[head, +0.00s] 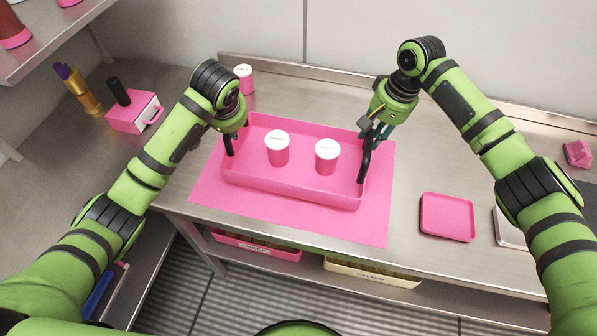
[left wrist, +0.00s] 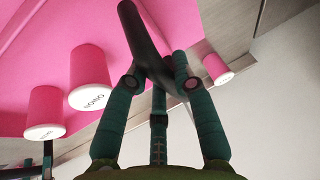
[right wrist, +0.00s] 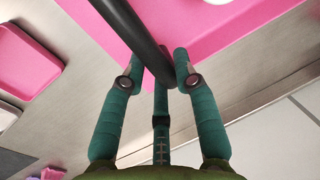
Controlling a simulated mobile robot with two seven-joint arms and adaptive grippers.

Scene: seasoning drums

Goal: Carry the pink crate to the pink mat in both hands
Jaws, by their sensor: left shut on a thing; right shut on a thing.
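The pink crate (head: 290,192) lies over the pink mat (head: 376,210), with mat showing in front and at both sides; I cannot tell whether its base touches the mat. Two pink drums with white lids, a left one (head: 277,154) and a right one (head: 326,161), stand upright inside it. My left gripper (head: 229,133) is shut on the dark handle at the crate's left end, also seen in the left wrist view (left wrist: 150,55). My right gripper (head: 369,132) is shut on the dark handle at the right end, also seen in the right wrist view (right wrist: 140,45).
Another pink drum (head: 244,80) stands behind the crate's left corner. A small pink tray (head: 447,217) lies to the right of the mat. A pink box (head: 133,113) stands on the left counter. Labelled bins, pink (head: 256,247) and yellow (head: 372,274), sit on the shelf below.

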